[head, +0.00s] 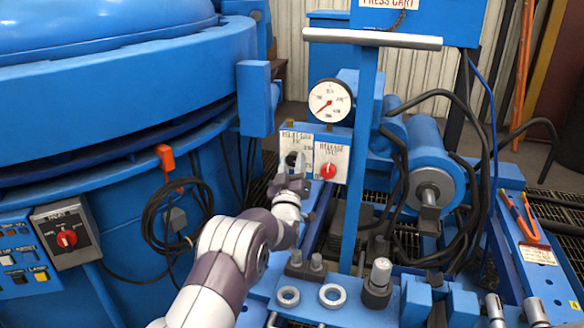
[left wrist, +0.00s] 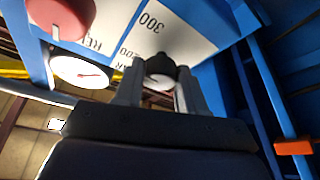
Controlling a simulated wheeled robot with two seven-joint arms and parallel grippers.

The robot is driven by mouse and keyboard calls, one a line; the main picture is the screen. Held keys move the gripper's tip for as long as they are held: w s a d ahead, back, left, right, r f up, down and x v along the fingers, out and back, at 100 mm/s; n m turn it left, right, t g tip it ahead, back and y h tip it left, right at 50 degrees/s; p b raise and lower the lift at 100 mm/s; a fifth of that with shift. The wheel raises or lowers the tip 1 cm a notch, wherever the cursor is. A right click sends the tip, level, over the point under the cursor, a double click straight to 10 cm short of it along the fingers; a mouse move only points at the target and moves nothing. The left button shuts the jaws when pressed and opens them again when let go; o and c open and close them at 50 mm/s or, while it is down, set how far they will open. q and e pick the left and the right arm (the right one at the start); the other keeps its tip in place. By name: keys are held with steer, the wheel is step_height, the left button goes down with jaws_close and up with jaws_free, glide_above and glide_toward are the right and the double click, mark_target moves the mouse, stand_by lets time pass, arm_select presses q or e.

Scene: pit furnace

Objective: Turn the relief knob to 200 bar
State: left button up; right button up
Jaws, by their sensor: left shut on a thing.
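The relief knob (head: 291,158) is a small black knob on a white scale plate on the blue press cart, largely hidden by my gripper in the head view. In the left wrist view the black knob (left wrist: 160,64) sits between the two fingers, with a pale face. The printed 300 on its plate is readable; the knob's exact pointer setting is not. My left gripper (head: 292,172) is shut on the knob. The round white pressure gauge (head: 331,101) stands above the plates, its red needle toward the lower left. My right gripper is in neither view.
The red release knob (head: 328,171) is on the plate just right of the relief knob. A blue post (head: 361,140) stands close on the right. The furnace (head: 110,90) with looped black cable (head: 160,225) is left. Loose metal rings (head: 332,296) lie on the cart in front.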

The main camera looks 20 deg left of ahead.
arm_select(q)
steer(key=n+g+y, duration=0.1)
steer(key=n+y, duration=0.1)
steer(key=n, duration=0.2)
steer(key=shift+d+n, duration=0.15)
steer(key=shift+n, duration=0.25)
steer(key=shift+r+n+g+y+b, duration=0.1)
steer(key=shift+n+g+y+b, duration=0.35)
steer(key=shift+n, duration=1.35)
steer(key=shift+n+g, duration=0.3)
steer(key=shift+g, duration=0.05)
steer(key=o, duration=1.1)
steer(key=shift+c, duration=0.2)
steer(key=shift+s, duration=0.1)
steer(key=p+v, duration=0.2)
steer(key=v, duration=1)
steer(key=shift+s+d+p, duration=0.2)
steer(key=shift+s+p, duration=0.05)
steer(key=shift+p, duration=0.15)
